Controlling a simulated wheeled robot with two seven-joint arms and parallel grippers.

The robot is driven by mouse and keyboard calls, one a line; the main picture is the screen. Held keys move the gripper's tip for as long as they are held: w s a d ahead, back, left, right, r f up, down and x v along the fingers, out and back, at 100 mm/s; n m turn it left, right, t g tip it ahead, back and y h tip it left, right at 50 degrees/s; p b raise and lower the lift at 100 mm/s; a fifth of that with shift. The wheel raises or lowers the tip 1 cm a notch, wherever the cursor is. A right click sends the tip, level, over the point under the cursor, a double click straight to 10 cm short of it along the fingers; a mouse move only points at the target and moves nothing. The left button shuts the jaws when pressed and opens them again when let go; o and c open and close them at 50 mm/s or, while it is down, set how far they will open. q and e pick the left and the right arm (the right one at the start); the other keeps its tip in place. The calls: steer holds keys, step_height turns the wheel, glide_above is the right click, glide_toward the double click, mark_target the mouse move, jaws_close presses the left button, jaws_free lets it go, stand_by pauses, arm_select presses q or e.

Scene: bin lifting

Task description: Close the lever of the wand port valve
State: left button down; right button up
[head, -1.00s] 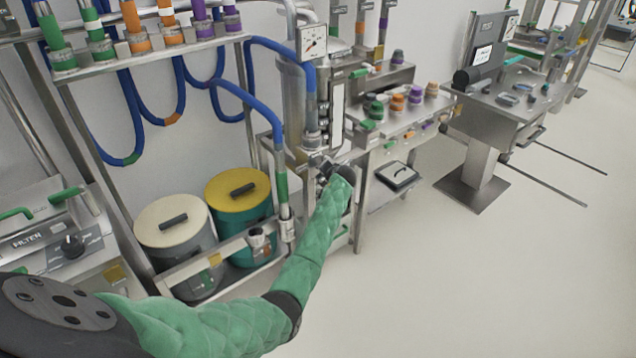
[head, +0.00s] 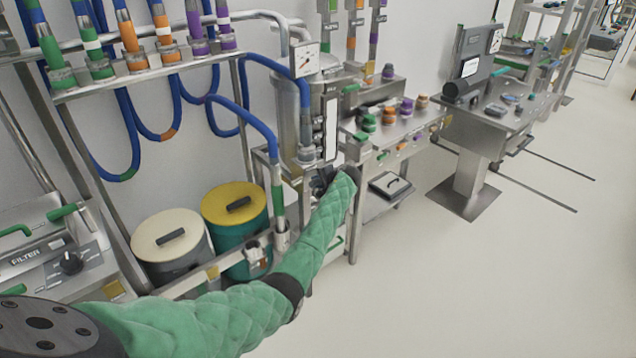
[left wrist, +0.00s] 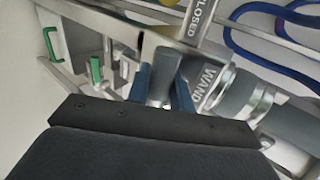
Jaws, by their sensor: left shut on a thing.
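In the left wrist view, the wand port (left wrist: 238,98) is a grey pipe marked WAND with a shiny clamp ring. A steel bar marked CLOSED (left wrist: 203,20) stands above it. My left gripper (left wrist: 161,88) has its two blue fingers on either side of a grey metal part, which looks like the valve lever (left wrist: 165,68), and is shut on it. The lever's end is hidden by the gripper body. In the head view my left gripper (head: 323,180) is a small dark shape at the valve, partly hidden by my green-sleeved forearm. My right gripper does not show.
A steel rack (head: 150,82) with blue hoses stands at the left. A white-lidded drum (head: 160,250) and a yellow-lidded drum (head: 238,225) sit below it. A bench (head: 400,140) stands behind; the floor at right is clear.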

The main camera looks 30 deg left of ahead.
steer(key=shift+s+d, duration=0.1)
arm_select(q)
steer(key=c, duration=1.5)
jaws_free()
steer(key=shift+c, duration=0.2)
